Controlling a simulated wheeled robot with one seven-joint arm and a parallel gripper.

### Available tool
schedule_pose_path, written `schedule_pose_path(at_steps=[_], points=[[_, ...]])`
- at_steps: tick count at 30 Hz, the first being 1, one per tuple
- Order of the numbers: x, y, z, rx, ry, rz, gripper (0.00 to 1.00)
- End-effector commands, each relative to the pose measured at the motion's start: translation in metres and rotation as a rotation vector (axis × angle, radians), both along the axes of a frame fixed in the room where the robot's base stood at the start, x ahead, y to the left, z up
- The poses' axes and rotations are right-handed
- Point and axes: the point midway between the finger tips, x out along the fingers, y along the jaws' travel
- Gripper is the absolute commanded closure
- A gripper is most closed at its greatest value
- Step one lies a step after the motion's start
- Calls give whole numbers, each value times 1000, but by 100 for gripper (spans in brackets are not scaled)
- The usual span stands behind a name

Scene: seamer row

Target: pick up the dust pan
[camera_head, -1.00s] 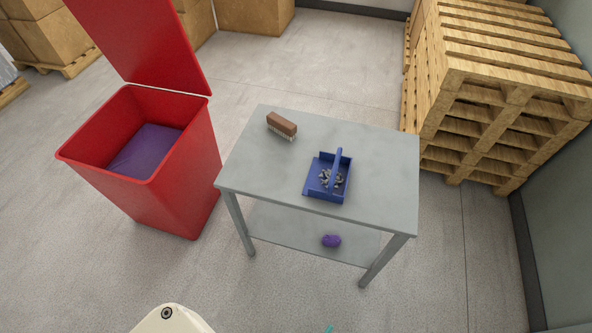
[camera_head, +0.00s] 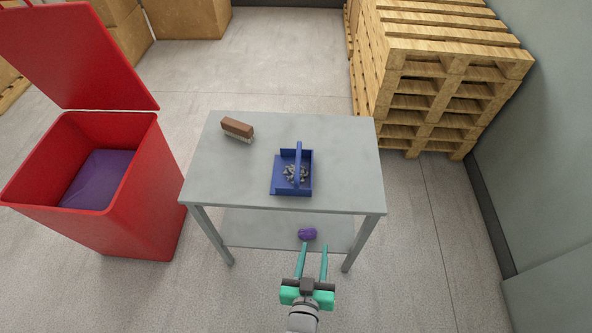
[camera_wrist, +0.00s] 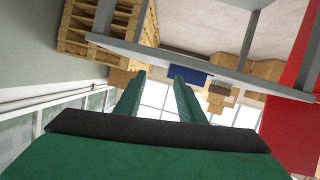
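The blue dust pan (camera_head: 276,188) lies on the grey table's top, right of its middle, with a raised blue handle over it. Grey debris (camera_head: 295,174) lies in the pan. My gripper (camera_head: 314,246) is in front of the table, apart from the pan, its two teal fingers spread with nothing between them. In the wrist view the gripper (camera_wrist: 160,82) also shows open, and a blue patch (camera_wrist: 189,74) that appears to be the pan lies beyond the fingers, partly hidden by the table.
An open red bin (camera_head: 140,200) stands at the left. Stacked wooden pallets (camera_head: 430,90) stand behind right. Floor in front is clear.

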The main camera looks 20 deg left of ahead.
Motion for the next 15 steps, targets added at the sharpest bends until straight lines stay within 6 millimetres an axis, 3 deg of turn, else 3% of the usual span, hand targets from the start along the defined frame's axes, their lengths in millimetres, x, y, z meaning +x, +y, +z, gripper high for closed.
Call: schedule_pose_path(at_steps=[1,9,15], points=[[19,10,5,-8,-6,14,64],[99,59,27,-55,19,58,64],[140,92,51,-78,36,72,64]])
